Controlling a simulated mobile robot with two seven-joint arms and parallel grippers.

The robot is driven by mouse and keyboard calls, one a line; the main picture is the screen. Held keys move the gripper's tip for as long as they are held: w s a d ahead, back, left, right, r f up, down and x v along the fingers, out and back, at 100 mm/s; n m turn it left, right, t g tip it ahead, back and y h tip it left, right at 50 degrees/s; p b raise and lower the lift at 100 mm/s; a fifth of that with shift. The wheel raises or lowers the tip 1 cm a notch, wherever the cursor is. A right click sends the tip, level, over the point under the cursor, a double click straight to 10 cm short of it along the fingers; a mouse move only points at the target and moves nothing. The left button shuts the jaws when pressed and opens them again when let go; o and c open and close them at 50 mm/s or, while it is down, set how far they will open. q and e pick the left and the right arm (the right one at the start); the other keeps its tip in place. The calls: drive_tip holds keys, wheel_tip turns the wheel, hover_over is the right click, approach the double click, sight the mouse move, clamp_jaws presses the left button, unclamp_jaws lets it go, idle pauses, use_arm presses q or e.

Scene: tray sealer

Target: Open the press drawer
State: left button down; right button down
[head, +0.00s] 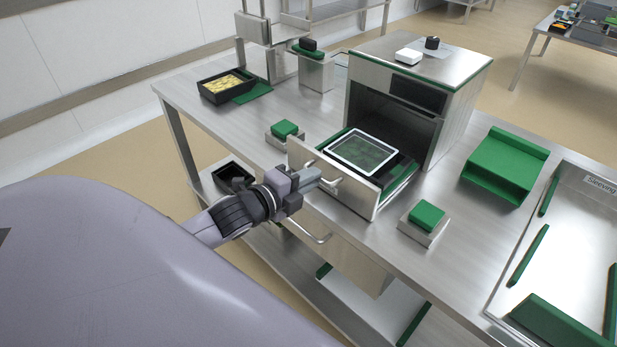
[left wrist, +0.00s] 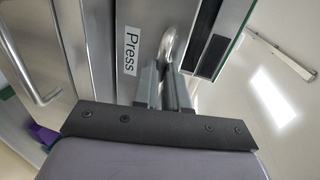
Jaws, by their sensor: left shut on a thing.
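The press (head: 455,95) is a steel box on the bench with a dark opening. Its drawer (head: 345,190) stands pulled out at the front, with a white-rimmed frame (head: 362,153) over a dark tray inside. My left gripper (head: 318,180) is shut on the drawer's bar handle (head: 334,185). In the left wrist view the fingers (left wrist: 164,88) close on the handle (left wrist: 168,48), beside the label "Press" (left wrist: 130,50). The contact is partly hidden by the fingers. My right gripper is not in view.
Green-topped blocks (head: 285,129) (head: 426,216) stand on either side of the drawer. A black tray of yellow food (head: 226,84) lies at the back left. Another handle (head: 308,232) sits below the drawer. A green stand (head: 505,163) is at right.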

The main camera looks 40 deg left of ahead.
use_arm(q)
drive_tip(key=c, duration=1.2)
unclamp_jaws()
drive_tip(key=shift+o, duration=0.2)
drive_tip(key=v, duration=0.7)
drive_tip(key=s+d+f+n+g, duration=0.2)
drive_tip(key=s+d+f+n, duration=0.4)
drive_tip(key=f+n, duration=0.2)
drive_tip(key=s+d+f+n+g, duration=0.3)
drive_tip(key=s+d+f+n, duration=0.2)
drive_tip(key=f+n, duration=0.4)
drive_tip(key=shift+s+d+f, duration=0.35)
drive_tip(key=shift+d+f, duration=0.2)
drive_tip(key=shift+d, duration=0.15)
